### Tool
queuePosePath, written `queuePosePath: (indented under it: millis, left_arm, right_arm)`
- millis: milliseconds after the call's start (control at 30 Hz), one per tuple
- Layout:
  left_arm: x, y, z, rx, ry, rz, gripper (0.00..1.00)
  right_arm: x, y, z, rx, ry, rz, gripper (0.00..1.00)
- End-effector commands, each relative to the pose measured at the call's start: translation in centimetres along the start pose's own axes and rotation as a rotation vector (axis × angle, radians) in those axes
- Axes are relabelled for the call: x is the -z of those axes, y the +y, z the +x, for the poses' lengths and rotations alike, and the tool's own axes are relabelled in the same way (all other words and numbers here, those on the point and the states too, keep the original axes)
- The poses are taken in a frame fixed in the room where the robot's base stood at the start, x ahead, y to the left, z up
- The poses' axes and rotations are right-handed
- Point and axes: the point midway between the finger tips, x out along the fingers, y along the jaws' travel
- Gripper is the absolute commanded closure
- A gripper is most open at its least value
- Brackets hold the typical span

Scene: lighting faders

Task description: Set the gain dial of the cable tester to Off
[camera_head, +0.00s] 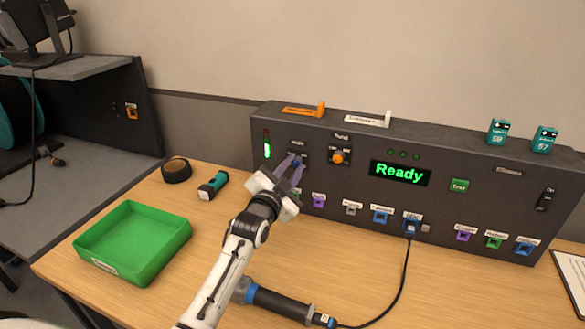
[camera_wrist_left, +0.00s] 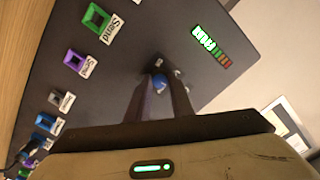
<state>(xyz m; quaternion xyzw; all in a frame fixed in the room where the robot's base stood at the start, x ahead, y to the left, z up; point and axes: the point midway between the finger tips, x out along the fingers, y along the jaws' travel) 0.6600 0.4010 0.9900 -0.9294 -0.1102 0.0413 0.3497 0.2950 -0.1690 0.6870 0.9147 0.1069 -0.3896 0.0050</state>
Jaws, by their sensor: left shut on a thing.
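The cable tester (camera_head: 425,205) is a long dark panel at the back of the table, its screen (camera_head: 400,173) reading "Ready" in green. A small blue dial (camera_head: 298,161) is on its left part, mostly hidden by my gripper. An orange dial (camera_head: 338,157) sits to its right. The dial labels are too small to read surely. My left gripper (camera_head: 295,163) reaches the panel, shut on the blue dial. In the left wrist view the blue dial (camera_wrist_left: 159,82) lies between the fingertips. Its pointer setting cannot be made out. My right gripper is out of view.
A green tray (camera_head: 132,243), a teal flashlight (camera_head: 213,185) and a black roll (camera_head: 176,170) lie left of my arm. A black cylindrical tool (camera_head: 280,303) lies in front; a black cable (camera_head: 400,290) runs to the panel's lower blue socket. Coloured ports line the panel's bottom.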

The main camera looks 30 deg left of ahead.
Motion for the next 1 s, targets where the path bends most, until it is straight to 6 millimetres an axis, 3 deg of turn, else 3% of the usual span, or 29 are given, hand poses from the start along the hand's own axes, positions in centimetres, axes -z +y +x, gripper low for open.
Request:
queuePosePath:
  millis: [1000]
  left_arm:
    - [-0.04, 0.11, -0.01, -0.001, -0.002, -0.969, 1.0]
  right_arm:
    - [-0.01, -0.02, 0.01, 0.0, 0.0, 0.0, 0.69]
